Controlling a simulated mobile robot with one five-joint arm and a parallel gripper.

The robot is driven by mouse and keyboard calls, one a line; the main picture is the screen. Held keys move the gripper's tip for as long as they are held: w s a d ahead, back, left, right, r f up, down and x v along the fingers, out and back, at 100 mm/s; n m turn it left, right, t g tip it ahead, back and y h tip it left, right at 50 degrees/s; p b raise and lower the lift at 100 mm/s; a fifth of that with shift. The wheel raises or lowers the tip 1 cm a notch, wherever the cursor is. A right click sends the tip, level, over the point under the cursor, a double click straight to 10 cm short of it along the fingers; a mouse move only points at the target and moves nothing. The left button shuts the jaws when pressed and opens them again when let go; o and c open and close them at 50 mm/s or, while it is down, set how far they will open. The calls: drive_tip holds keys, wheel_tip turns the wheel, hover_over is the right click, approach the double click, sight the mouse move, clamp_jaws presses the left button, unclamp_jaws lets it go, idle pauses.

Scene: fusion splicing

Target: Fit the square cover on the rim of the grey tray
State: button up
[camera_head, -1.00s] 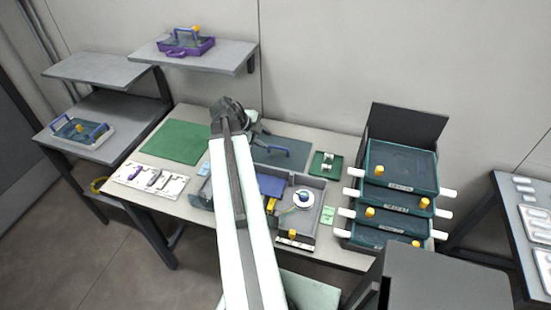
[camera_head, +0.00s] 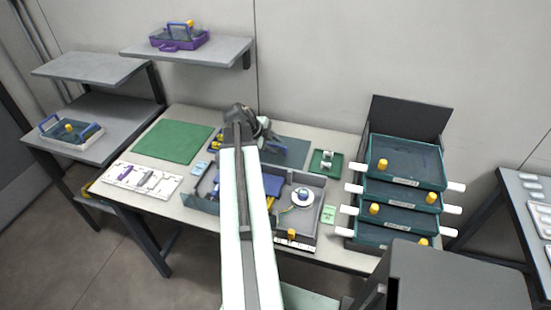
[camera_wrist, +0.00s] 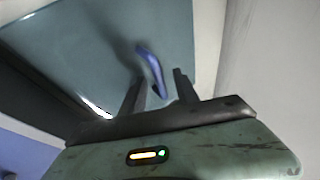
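The square cover (camera_head: 293,153) is a flat, see-through blue-grey sheet lying at the back middle of the table. It fills the upper left of the wrist view (camera_wrist: 100,45). Its blue handle (camera_wrist: 150,68) stands up between the fingers of my gripper (camera_wrist: 160,92). The fingers are apart, with a gap visible beside the handle. In the head view my gripper (camera_head: 272,140) is over the cover and hides its handle. The grey tray (camera_head: 314,207), with several compartments, lies in front of the cover. My arm hides part of its middle.
A green mat (camera_head: 173,142) lies bare at the left. A stack of teal trays (camera_head: 403,165) with white side handles stands at the right. A small green tray (camera_head: 325,162) lies between. Shelves at the left hold a purple tray (camera_head: 170,42) and a white-rimmed tray (camera_head: 90,143).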

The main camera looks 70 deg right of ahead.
drive_tip(key=shift+r, duration=0.1)
clamp_jaws()
idle(1.2)
